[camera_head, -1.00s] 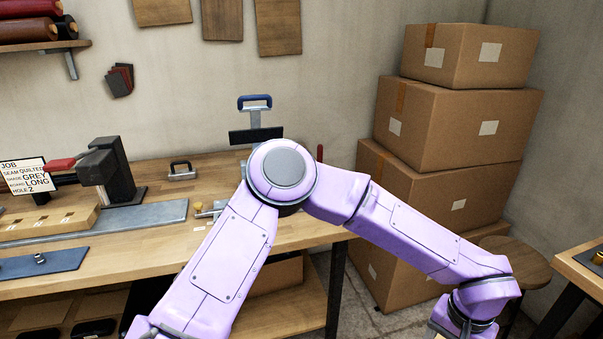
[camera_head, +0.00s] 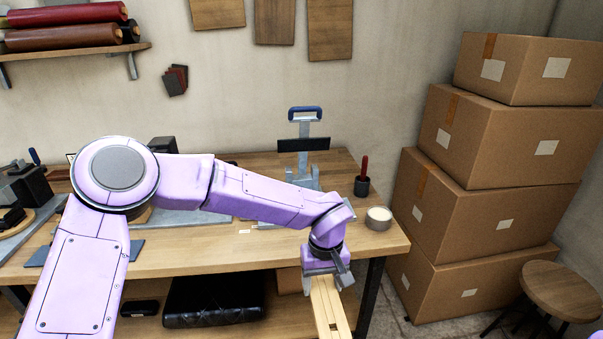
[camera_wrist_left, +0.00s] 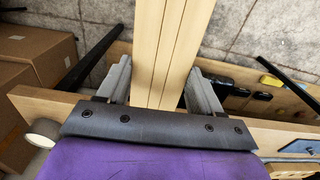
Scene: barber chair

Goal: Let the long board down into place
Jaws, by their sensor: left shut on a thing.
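The long board (camera_head: 329,310) is pale wood with lengthwise grooves. My left gripper (camera_head: 322,275) is shut on one end of it, just in front of the bench's front edge at the right. The board runs down and out of the bottom of the head view. In the left wrist view, the board (camera_wrist_left: 170,50) lies between the two grey fingers (camera_wrist_left: 160,88) and reaches away over the floor. Its far end is out of frame in both views. My right gripper is not in view.
The wooden workbench (camera_head: 240,255) holds a press with a blue handle (camera_head: 305,150), a red-handled tool in a dark cup (camera_head: 362,180) and a round white-topped tin (camera_head: 378,218). Stacked cartons (camera_head: 490,205) and a stool (camera_head: 565,290) stand right. A black quilted item (camera_head: 215,300) lies on the lower shelf.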

